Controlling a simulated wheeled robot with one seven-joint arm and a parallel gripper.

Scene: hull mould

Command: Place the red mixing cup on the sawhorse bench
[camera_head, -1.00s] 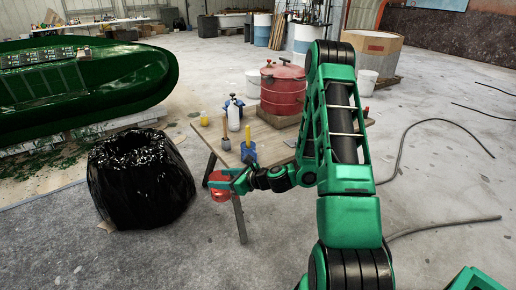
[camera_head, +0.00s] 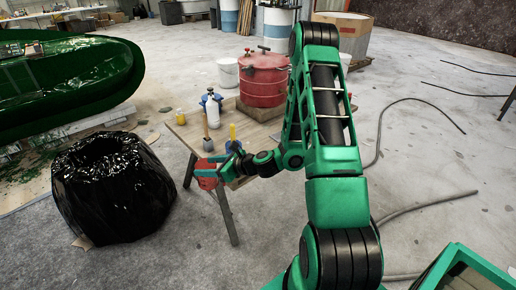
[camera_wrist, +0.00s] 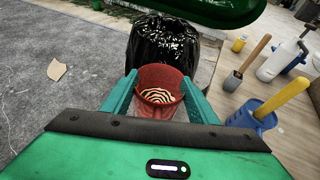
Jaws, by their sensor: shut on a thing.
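The red mixing cup (camera_wrist: 160,84) is held between the two green fingers of my gripper (camera_wrist: 160,98) in the wrist view. Its open top faces the camera and a pale striped pattern shows inside. In the head view the cup (camera_head: 207,174) is at the near left edge of the wooden sawhorse bench (camera_head: 188,131), with my gripper (camera_head: 222,168) shut on it. The bench top also shows at the right of the wrist view (camera_wrist: 233,98).
A black-bagged bin (camera_head: 115,190) stands left of the bench.

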